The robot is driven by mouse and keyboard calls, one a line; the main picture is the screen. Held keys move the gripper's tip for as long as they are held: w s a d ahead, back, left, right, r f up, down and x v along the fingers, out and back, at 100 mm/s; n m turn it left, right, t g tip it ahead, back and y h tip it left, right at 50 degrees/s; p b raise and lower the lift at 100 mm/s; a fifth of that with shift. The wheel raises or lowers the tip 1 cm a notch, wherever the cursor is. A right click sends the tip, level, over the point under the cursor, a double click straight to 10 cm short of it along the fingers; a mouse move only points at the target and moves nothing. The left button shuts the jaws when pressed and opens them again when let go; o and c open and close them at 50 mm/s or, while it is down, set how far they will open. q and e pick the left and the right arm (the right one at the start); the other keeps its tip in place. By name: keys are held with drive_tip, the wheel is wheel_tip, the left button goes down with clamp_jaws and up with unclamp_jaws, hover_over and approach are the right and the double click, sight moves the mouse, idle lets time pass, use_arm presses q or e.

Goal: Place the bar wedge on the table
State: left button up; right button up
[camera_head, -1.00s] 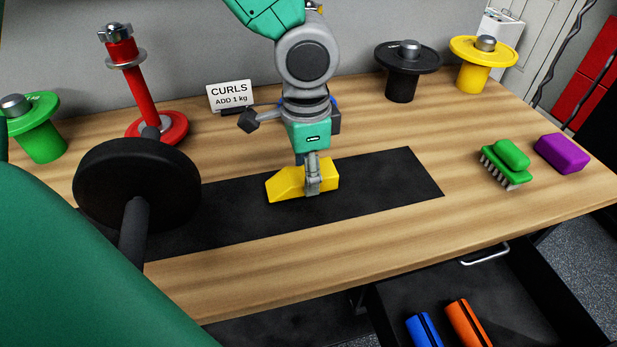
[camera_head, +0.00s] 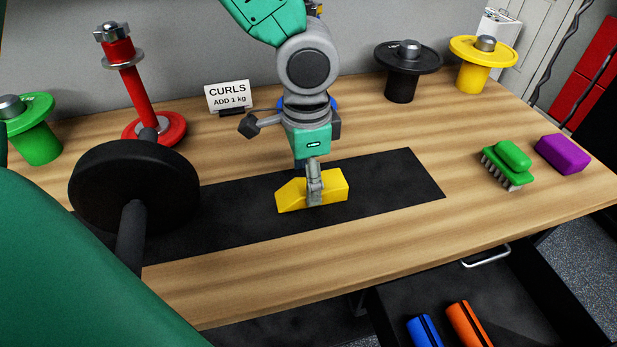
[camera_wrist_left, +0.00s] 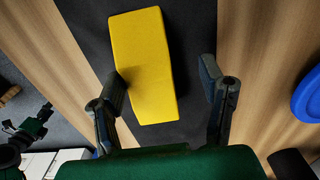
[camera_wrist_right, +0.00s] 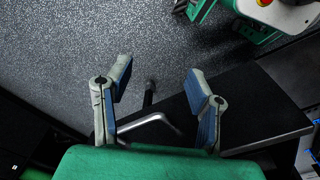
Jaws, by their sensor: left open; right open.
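The yellow bar wedge (camera_head: 333,187) lies on the black mat (camera_head: 407,180) on the wooden table (camera_head: 460,215). My left gripper (camera_head: 314,192) is above it, pointing down, with its fingers on either side of the wedge. In the left wrist view the wedge (camera_wrist_left: 143,60) lies between the open fingers (camera_wrist_left: 163,82). The left-hand finger overlaps the wedge's edge, and a gap shows at the other finger; contact is unclear. My right gripper (camera_wrist_right: 158,82) is open and empty over the speckled floor, and is outside the head view.
A red post (camera_head: 138,95), a green spool (camera_head: 35,130), a CURLS sign (camera_head: 228,96), and black (camera_head: 403,75) and yellow (camera_head: 475,68) spools line the back. A green brush (camera_head: 508,160) and purple block (camera_head: 562,153) are right. An open drawer (camera_head: 520,300) holds blue and orange pieces.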

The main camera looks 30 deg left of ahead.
use_arm(q)
wheel_tip(320, 180, up, 11)
drive_tip(key=d+p, duration=0.1)
drive_tip(key=p, duration=0.1)
drive_tip(key=shift+d+r+p, duration=0.2)
drive_tip(key=shift+d+p, duration=0.1)
drive_tip(key=shift+d, duration=0.05)
use_arm(e)
drive_tip(key=shift+s+d+r, duration=0.1)
drive_tip(key=shift+d+r, duration=0.25)
drive_tip(key=shift+r, duration=0.3)
drive_tip(key=shift+d+r, duration=0.3)
drive_tip(key=shift+r, duration=0.3)
